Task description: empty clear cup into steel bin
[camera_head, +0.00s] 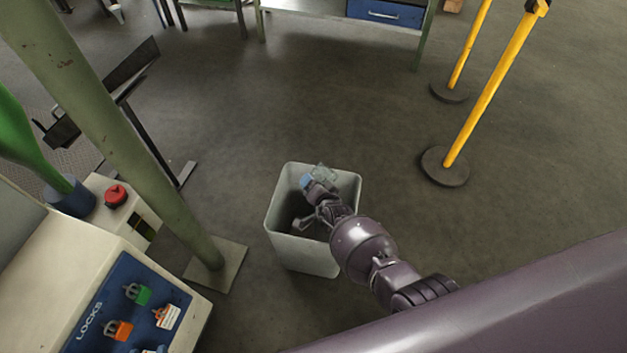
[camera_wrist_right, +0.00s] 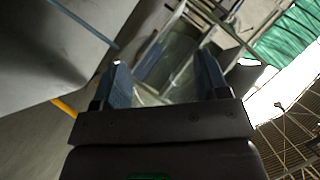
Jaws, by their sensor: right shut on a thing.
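The steel bin (camera_head: 350,185) is a light grey, open-topped square bin standing on the floor in the middle of the head view. My right gripper (camera_head: 313,183) is over the bin's opening, near its far rim. It is shut on the clear cup (camera_head: 326,173), a small see-through shape at the fingertips. In the right wrist view the cup (camera_wrist_right: 165,70) sits between the two blue-padded fingers of the right gripper (camera_wrist_right: 164,82). I cannot tell the cup's exact tilt or whether anything is in it. My left gripper is not in view.
A green post (camera_head: 135,140) stands left of the bin, beside a cabinet with a blue locks board (camera_head: 125,300) and a red button (camera_head: 116,195). Yellow posts (camera_head: 490,85) on round black bases stand at the right. The floor around the bin is mostly clear.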

